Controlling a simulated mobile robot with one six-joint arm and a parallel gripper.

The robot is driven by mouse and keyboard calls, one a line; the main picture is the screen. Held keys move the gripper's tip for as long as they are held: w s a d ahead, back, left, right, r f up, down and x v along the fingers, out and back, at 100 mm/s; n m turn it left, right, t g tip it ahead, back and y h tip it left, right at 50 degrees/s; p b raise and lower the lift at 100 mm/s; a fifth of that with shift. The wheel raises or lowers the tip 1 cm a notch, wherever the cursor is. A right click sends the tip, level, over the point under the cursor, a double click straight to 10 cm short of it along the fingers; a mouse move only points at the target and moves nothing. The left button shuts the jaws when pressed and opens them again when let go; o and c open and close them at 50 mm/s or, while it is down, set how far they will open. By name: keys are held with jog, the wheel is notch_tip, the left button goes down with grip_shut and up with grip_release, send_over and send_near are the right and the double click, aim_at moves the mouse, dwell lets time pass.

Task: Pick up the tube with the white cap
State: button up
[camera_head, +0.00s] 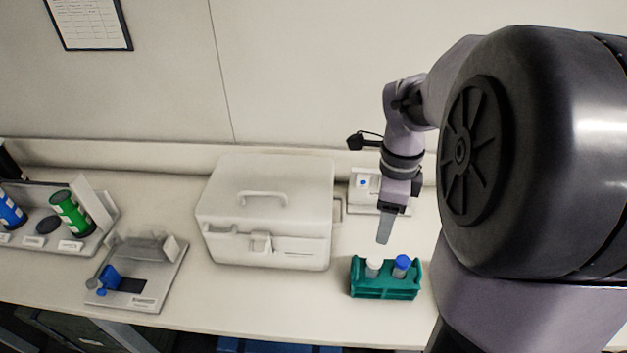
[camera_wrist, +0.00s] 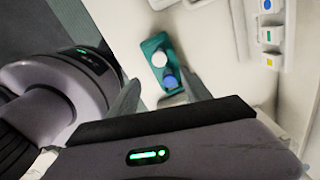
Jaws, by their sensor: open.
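The tube with the white cap (camera_head: 374,266) stands upright in the left part of a green rack (camera_head: 384,293) on the bench. A tube with a blue cap (camera_head: 402,264) stands to its right in the same rack. My gripper (camera_head: 383,242) is above and just behind the rack, pointing down, with nothing held. In the wrist view, the white cap (camera_wrist: 159,60) and the blue cap (camera_wrist: 170,82) show beyond the two spread fingers of my gripper (camera_wrist: 160,100). The tube bodies are mostly hidden by the rack.
A white lidded box (camera_head: 265,215) stands left of the rack. A small white device (camera_head: 362,195) is behind my gripper. A grey stand with a blue part (camera_head: 140,275) and a holder with blue and green cylinders (camera_head: 70,214) are further left. Bare bench lies between box and rack.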

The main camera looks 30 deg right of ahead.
aim_at(376, 258)
jog(key=f+b, duration=0.1)
jog(key=f, duration=0.2)
jog(key=f+b, duration=0.1)
jog(key=f, duration=0.2)
jog(key=f+b, duration=0.1)
jog(key=f, duration=0.3)
jog(key=shift+s+a, duration=0.2)
jog(key=shift+a, duration=0.1)
jog(key=f+b, duration=0.2)
jog(key=f, duration=0.3)
jog(key=shift+w+d+f+b, duration=0.15)
jog(key=shift+d+b, duration=0.15)
jog(key=shift+b, duration=0.1)
grip_shut()
